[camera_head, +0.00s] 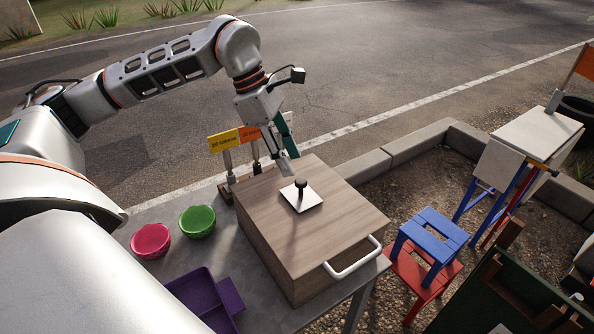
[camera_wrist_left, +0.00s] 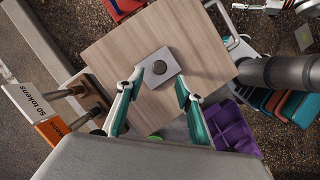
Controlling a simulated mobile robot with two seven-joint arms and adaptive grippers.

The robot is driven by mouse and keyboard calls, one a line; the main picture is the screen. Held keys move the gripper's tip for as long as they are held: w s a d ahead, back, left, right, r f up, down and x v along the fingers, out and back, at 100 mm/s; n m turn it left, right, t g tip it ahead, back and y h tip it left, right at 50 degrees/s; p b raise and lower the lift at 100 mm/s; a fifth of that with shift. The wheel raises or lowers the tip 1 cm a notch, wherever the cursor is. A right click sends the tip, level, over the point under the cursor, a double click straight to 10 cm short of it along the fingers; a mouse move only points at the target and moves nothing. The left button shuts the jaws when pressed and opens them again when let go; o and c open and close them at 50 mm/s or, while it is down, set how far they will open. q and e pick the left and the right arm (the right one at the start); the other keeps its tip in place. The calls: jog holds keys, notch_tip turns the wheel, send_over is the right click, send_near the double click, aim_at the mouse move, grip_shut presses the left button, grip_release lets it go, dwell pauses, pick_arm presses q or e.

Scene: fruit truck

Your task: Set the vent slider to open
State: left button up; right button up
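A light-brown wooden box (camera_head: 275,238) stands on the grey table. On its top lies a small pale square plate (camera_head: 309,204) with a dark upright knob (camera_head: 300,186), which looks like the vent slider. In the left wrist view the plate (camera_wrist_left: 166,78) and round knob (camera_wrist_left: 159,67) show beyond my fingertips. My left gripper (camera_head: 289,150) is above the box's back edge, pointing down, apart from the knob. In the left wrist view its teal fingers (camera_wrist_left: 160,82) are spread and empty. A white and black part at that view's upper right may be my right arm; its fingers are unclear.
Token signs (camera_head: 224,140) on posts stand at the box's back left. Pink (camera_head: 151,240) and green (camera_head: 197,221) bowls and a purple tray (camera_head: 205,300) sit left of the box. A white handle (camera_head: 352,258) sticks out from its front right. The box top around the plate is clear.

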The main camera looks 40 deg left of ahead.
aim_at(300, 181)
pick_arm(q)
jog(key=x, duration=0.5)
jog(key=shift+d+f, duration=0.1)
jog(key=shift+f, duration=0.05)
